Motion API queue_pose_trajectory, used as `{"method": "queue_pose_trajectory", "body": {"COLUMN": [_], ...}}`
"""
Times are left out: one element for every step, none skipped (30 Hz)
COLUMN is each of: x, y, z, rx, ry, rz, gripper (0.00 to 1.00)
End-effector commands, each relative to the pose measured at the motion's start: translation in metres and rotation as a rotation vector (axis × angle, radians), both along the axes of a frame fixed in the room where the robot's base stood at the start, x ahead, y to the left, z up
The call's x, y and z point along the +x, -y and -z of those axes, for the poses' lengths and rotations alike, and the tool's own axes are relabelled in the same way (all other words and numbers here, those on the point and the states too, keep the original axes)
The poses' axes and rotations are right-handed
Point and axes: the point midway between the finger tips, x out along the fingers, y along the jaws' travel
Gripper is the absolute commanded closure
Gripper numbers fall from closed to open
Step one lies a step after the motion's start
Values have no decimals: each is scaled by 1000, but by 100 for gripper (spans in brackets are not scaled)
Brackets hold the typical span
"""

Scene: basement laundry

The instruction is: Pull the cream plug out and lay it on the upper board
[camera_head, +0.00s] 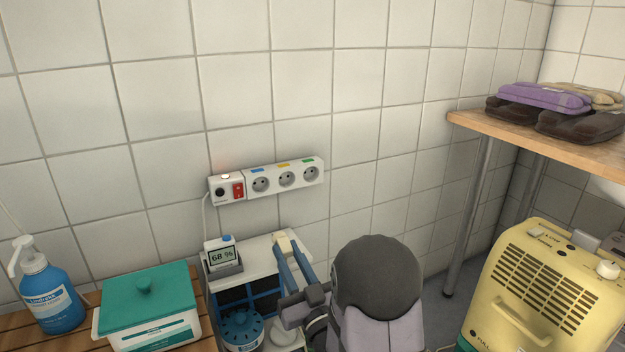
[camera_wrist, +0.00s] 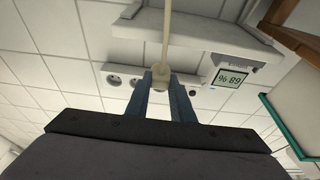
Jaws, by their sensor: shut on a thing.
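The cream plug (camera_head: 283,243) is between the blue fingertips of my gripper (camera_head: 291,257), which is shut on it. In the wrist view the plug (camera_wrist: 160,77) sits between the two fingers (camera_wrist: 161,84), with its pale cord running up the picture. The upper board (camera_head: 260,252) is a white shelf below the power strip (camera_head: 268,180). The plug appears over the board's right part; whether it touches the board I cannot tell. The strip's three sockets show empty, and its red switch is at the left end.
A humidity meter (camera_head: 222,256) reading 68 % stands on the board's left part. A blue-lidded container (camera_head: 242,331) is below. A teal-lidded box (camera_head: 149,305) and a blue pump bottle (camera_head: 47,296) stand at left. A yellow appliance (camera_head: 548,290) is at right.

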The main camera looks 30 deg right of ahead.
Motion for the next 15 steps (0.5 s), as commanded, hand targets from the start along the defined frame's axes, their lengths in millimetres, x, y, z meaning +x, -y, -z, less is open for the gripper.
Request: {"method": "queue_pose_trajectory", "body": {"x": [0, 0, 0, 0, 0, 0, 0, 0, 0, 0, 0, 0, 0, 0, 0], "y": [0, 0, 0, 0, 0, 0, 0, 0, 0, 0, 0, 0, 0, 0, 0], "z": [3, 5, 7, 10, 12, 15, 17, 20, 22, 25, 27, 30, 32, 34, 36], "rx": [0, 0, 0, 0, 0, 0, 0, 0, 0, 0, 0, 0, 0, 0, 0], "ry": [1, 1, 1, 1, 1, 1, 1, 1, 1, 1, 1, 1, 1, 1, 1], "rz": [0, 0, 0, 0, 0, 0, 0, 0, 0, 0, 0, 0, 0, 0, 0], "gripper": [100, 100, 100, 100, 100, 100, 100, 100, 100, 100, 100, 100, 100, 100, 100]}}
